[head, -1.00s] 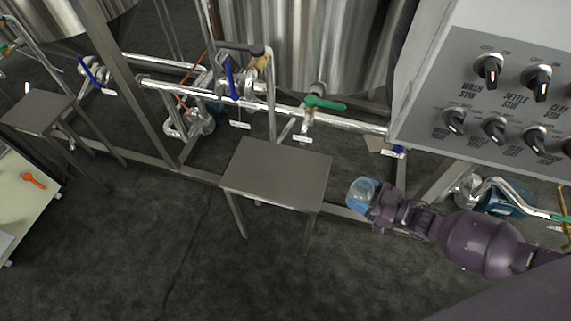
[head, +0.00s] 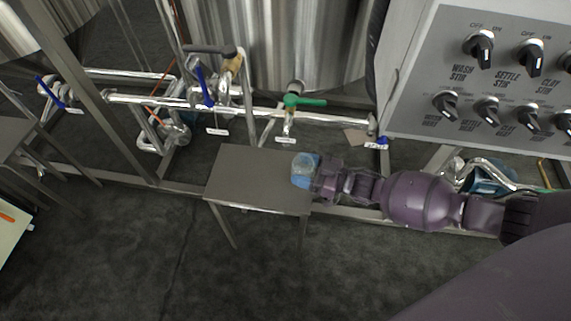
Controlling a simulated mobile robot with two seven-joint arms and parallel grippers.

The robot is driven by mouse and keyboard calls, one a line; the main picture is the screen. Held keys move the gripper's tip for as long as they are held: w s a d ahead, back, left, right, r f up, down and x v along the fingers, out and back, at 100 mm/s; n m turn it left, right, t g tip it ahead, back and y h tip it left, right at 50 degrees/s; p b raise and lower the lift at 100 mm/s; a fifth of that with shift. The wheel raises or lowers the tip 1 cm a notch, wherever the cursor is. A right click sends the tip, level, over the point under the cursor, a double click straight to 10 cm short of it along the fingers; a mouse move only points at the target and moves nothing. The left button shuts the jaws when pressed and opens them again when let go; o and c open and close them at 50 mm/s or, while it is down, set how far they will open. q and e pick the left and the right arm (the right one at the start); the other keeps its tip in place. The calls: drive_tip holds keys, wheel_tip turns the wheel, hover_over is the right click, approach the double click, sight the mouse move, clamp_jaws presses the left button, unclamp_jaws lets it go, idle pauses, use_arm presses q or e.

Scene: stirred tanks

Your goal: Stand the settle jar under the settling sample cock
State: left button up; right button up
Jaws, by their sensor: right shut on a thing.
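The settle jar (head: 303,168), a clear jar with a bluish look, is in my right gripper (head: 314,173). The gripper is shut on it from the right. The jar is over the right end of a small grey metal stand (head: 245,180); I cannot tell whether it touches the top. A cock with a green handle (head: 303,101) sits on the steel pipe behind the stand, above and slightly left of the jar in the picture. My left gripper is not in view.
A grey control panel (head: 500,80) with several black knobs stands at the upper right. A blue-handled valve (head: 203,85) is left of the green one. Frame legs and a low rail (head: 180,188) run behind the stand. The dark floor in front is clear.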

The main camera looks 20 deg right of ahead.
drive_tip(key=b+x, duration=0.1)
drive_tip(key=x, duration=0.4)
drive_tip(key=shift+f, duration=0.1)
drive_tip(key=shift+s+f, duration=0.1)
drive_tip(key=shift+f, duration=0.2)
drive_tip(key=shift+d+r, duration=0.1)
drive_tip(key=o, duration=1)
drive_tip(key=shift+c, duration=0.2)
